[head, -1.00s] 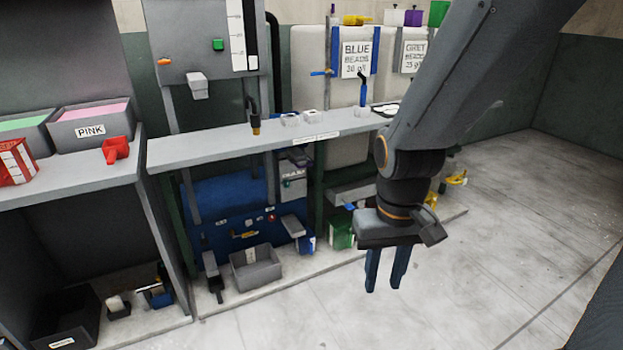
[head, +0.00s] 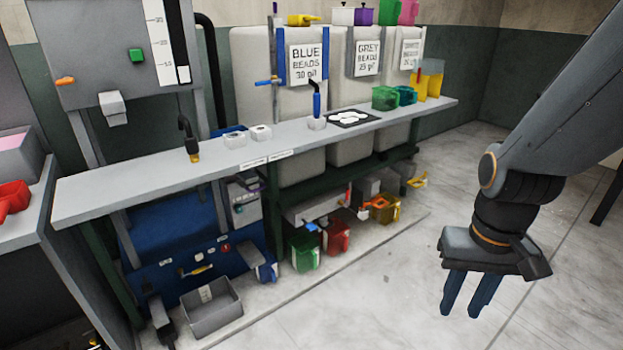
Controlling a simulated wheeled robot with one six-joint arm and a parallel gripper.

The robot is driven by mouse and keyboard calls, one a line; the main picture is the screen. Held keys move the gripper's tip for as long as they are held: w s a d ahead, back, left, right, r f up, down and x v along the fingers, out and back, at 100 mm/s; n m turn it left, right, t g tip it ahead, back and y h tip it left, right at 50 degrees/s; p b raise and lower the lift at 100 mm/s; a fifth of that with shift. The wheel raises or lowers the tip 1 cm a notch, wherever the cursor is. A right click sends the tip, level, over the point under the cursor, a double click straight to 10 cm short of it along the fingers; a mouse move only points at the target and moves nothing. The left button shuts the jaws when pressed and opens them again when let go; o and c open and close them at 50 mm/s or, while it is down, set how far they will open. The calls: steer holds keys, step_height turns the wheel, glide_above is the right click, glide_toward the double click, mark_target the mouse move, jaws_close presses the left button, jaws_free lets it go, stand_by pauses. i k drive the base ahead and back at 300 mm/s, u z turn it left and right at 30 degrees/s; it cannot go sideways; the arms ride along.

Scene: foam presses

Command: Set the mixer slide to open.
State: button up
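No part is clearly labelled as the mixer slide, and I cannot tell which one it is. A grey upright panel (head: 105,50) at the upper left has an orange lever (head: 66,81), a green button (head: 137,55), a scale strip and a grey block (head: 112,107) at its lower edge. Under the counter, a blue machine (head: 150,240) carries small controls and a yellow handle (head: 198,271). My gripper (head: 461,311) hangs at the right over the bare floor, blue fingers down, apart and empty. It is well clear of both machines.
A long grey counter (head: 150,178) crosses the left and middle. Green, red and yellow scoops, a grey bin (head: 211,310) and posts stand beneath it. Bead tanks stand behind. The floor (head: 390,285) at the centre and right is open.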

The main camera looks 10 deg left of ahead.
mark_target(239, 182)
steer(key=z, duration=0.3)
steer(key=i, duration=1.1)
steer(key=u, duration=0.95)
steer(key=i, duration=0.3)
steer(key=u, duration=0.35)
